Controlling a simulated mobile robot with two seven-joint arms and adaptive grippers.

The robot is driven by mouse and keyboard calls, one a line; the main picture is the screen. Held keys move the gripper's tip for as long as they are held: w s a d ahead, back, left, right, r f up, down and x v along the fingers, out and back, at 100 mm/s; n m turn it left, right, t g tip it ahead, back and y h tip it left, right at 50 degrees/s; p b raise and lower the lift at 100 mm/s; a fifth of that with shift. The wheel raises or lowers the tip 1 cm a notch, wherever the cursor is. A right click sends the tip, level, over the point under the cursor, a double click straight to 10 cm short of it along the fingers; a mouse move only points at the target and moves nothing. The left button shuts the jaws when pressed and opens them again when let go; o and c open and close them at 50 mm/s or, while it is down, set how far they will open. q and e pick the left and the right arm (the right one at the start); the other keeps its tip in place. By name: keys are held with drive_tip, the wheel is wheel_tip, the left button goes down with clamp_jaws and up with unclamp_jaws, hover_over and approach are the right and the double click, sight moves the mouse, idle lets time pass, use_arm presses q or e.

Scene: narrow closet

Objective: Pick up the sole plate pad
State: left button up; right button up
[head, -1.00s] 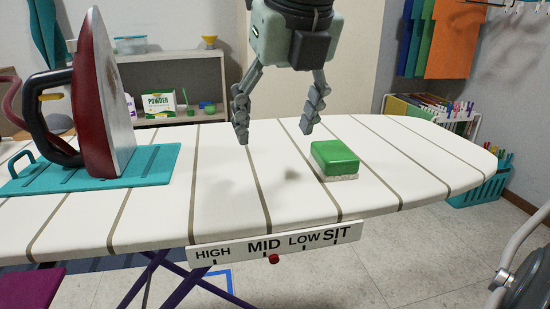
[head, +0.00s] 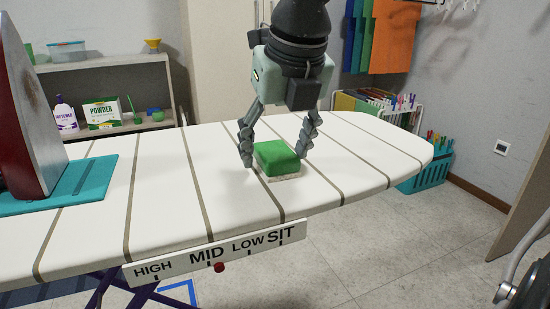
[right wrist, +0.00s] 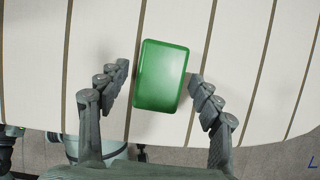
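The sole plate pad (head: 276,158) is a green block with a pale, rough underside. It lies flat on the striped ironing board (head: 345,152), right of its middle. My right gripper (head: 277,162) is open above the board, with one finger to the left of the pad and the other to its right. In the right wrist view the pad (right wrist: 161,75) lies ahead of and between the fingertips of the right gripper (right wrist: 160,82), turned slightly. A gap shows on both sides, so the fingers do not grip it. My left gripper is not in view.
A dark red iron (head: 28,110) stands upright on a teal mat (head: 85,188) at the board's left. A height scale (head: 215,254) hangs at the front edge. Shelves (head: 110,65) stand behind, with a teal basket (head: 428,172) beyond the right end. The board around the pad is clear.

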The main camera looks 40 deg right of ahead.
sight(272, 145)
drive_tip(key=c, duration=0.7)
drive_tip(key=shift+r, duration=0.2)
drive_tip(key=shift+c, duration=0.2)
drive_tip(key=shift+r, duration=0.25)
wheel_tip(272, 145, up, 4)
drive_tip(key=shift+f, duration=0.15)
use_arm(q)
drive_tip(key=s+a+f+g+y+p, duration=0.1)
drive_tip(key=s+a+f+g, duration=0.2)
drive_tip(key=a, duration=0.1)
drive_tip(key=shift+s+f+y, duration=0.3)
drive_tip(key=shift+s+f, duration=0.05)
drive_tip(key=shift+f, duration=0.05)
use_arm(e)
drive_tip(key=w+a+r, duration=0.6)
drive_tip(key=w+a, duration=0.1)
drive_tip(key=w, duration=0.2)
drive_tip(key=shift+r, duration=0.25)
drive_tip(key=shift+w+a, duration=0.1)
